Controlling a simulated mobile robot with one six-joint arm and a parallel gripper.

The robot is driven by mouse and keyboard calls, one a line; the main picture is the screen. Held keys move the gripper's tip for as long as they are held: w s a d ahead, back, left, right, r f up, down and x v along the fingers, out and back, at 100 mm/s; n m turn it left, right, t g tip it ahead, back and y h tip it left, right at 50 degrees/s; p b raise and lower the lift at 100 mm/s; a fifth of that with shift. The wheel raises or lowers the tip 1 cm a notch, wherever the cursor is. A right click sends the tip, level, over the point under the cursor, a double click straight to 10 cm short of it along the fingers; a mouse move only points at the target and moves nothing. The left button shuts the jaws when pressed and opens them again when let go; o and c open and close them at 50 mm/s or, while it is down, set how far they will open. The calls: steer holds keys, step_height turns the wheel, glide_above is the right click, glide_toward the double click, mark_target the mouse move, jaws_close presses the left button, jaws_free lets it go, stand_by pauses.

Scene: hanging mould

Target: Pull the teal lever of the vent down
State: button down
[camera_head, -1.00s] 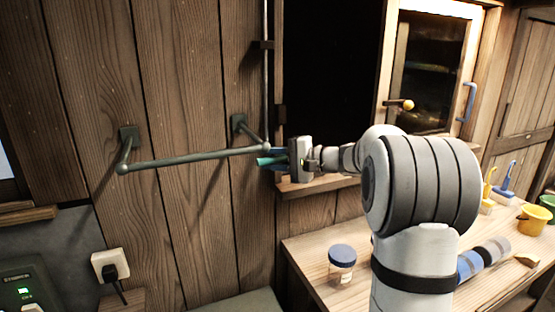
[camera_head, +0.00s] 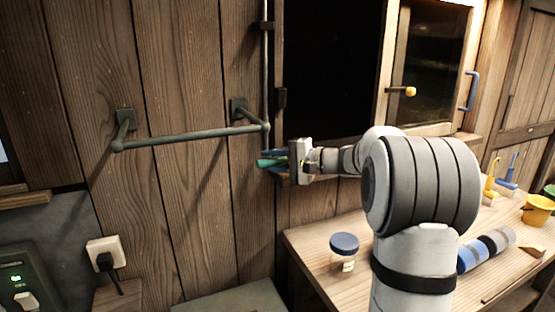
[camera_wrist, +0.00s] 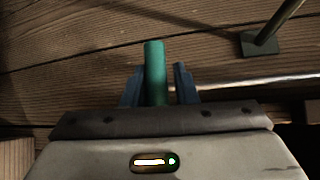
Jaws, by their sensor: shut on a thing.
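The teal lever (camera_wrist: 154,62) stands between the two blue fingers of my gripper (camera_wrist: 158,88) in the wrist view. In the head view, my gripper (camera_head: 274,159) is shut on the lever, whose teal tip (camera_head: 262,163) sticks out to the left of the fingers. The lever is at the lower end of a thin vertical rod (camera_head: 266,80) beside the dark window opening. The fingers hide part of the lever and its joint with the rod.
A grey-green wall rail (camera_head: 190,136) on two brackets stands out just left of my gripper. A wooden sill (camera_head: 330,178) lies under my wrist.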

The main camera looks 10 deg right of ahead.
steer(key=c, duration=1.3)
jaws_free()
steer(key=shift+o, duration=0.2)
steer(key=shift+d, duration=0.1)
steer(key=b+v, duration=0.1)
steer(key=v, duration=0.6)
steer(key=shift+s+d, duration=0.15)
steer(key=shift+d, duration=0.15)
steer(key=shift+o, duration=0.4)
